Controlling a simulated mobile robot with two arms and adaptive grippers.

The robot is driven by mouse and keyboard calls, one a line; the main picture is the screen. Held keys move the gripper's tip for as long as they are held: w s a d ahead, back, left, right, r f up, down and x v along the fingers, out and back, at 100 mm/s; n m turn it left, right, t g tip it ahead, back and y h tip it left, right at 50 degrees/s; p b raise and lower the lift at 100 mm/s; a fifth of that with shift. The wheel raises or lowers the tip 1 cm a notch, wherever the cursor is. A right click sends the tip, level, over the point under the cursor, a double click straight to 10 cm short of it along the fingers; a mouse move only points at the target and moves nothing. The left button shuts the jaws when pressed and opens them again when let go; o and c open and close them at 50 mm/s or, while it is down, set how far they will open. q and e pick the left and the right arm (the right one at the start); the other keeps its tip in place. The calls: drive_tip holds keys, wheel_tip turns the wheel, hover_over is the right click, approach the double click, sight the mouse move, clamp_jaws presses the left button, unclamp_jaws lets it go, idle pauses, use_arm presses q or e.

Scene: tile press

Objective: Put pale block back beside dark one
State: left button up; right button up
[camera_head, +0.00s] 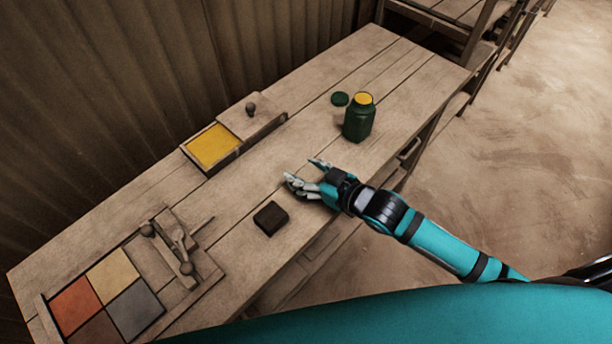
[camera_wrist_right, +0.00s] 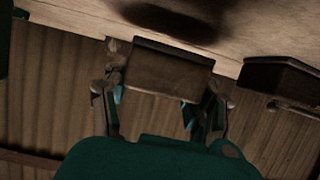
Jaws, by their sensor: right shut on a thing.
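The dark block (camera_head: 271,218) lies on the workbench near its front edge, and it also shows at the right of the right wrist view (camera_wrist_right: 283,75). My right gripper (camera_head: 304,172) is over the bench, just right of and beyond the dark block in the head view. In the right wrist view its fingers (camera_wrist_right: 160,98) are shut on a brownish block, the pale block (camera_wrist_right: 172,70). A dark shadow lies on the bench by the held block, so it seems to be off the surface. In the head view the held block is hard to tell from the wood. My left gripper is out of view.
A green jar (camera_head: 358,122) stands farther along the workbench (camera_head: 330,70), with a green lid (camera_head: 340,99) beside it. A wooden box with yellow contents (camera_head: 213,146) is at the back. A press with coloured tiles (camera_head: 112,274) is at lower left. Bare wood surrounds the dark block.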

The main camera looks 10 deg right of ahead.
drive_tip(key=shift+f, duration=1)
drive_tip(key=shift+f, duration=0.15)
drive_tip(key=o, duration=1.2)
drive_tip(key=shift+s+r, duration=0.15)
drive_tip(key=shift+r, duration=0.05)
drive_tip(key=shift+v, duration=5.9)
